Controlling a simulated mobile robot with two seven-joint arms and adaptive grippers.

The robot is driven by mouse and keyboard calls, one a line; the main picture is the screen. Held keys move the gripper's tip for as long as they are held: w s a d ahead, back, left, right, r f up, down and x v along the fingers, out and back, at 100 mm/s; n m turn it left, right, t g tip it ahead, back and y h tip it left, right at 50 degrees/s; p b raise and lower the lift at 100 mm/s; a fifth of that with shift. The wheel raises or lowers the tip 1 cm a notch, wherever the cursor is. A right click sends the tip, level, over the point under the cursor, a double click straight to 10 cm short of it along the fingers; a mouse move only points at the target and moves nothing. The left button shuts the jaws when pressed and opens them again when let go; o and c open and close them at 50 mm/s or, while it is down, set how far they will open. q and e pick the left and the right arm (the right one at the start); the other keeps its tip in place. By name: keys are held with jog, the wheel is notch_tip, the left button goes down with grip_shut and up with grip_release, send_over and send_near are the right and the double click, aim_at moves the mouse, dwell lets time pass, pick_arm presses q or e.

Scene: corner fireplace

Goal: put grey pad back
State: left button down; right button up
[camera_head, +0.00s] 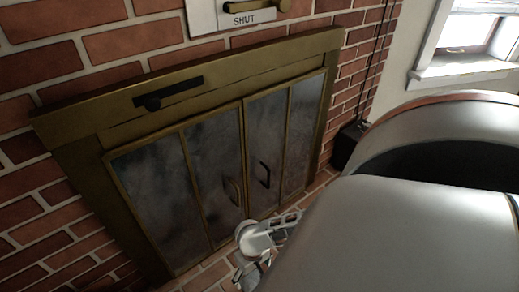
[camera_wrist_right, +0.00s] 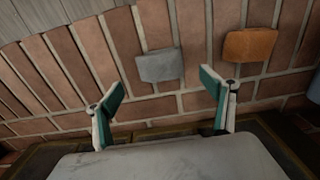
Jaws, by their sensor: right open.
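A grey pad (camera_wrist_right: 158,66) lies flat against the brick surface in the right wrist view. An orange pad (camera_wrist_right: 250,45) lies to its right. My right gripper (camera_wrist_right: 163,84) has its two teal-lined fingers spread, with nothing visible between them. The grey pad shows just beyond the fingertips, apart from them as far as I can tell. In the head view the right gripper (camera_head: 290,219) is low in front of the fireplace doors, partly hidden by my arm. I cannot make out the grey pad there. My left gripper is not in view.
The brass-framed fireplace doors (camera_head: 214,160) are closed, with a "SHUT" sign (camera_head: 245,19) above. A dark box (camera_head: 347,143) stands right of the fireplace. A bluish-grey piece (camera_wrist_right: 298,103) shows at the wrist view's right edge. Brick surrounds the fireplace.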

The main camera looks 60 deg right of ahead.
pick_arm(q)
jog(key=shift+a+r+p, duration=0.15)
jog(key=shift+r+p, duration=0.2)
jog(key=shift+p, duration=0.6)
pick_arm(e)
notch_tip(320, 180, up, 5)
jog(key=shift+r, duration=0.15)
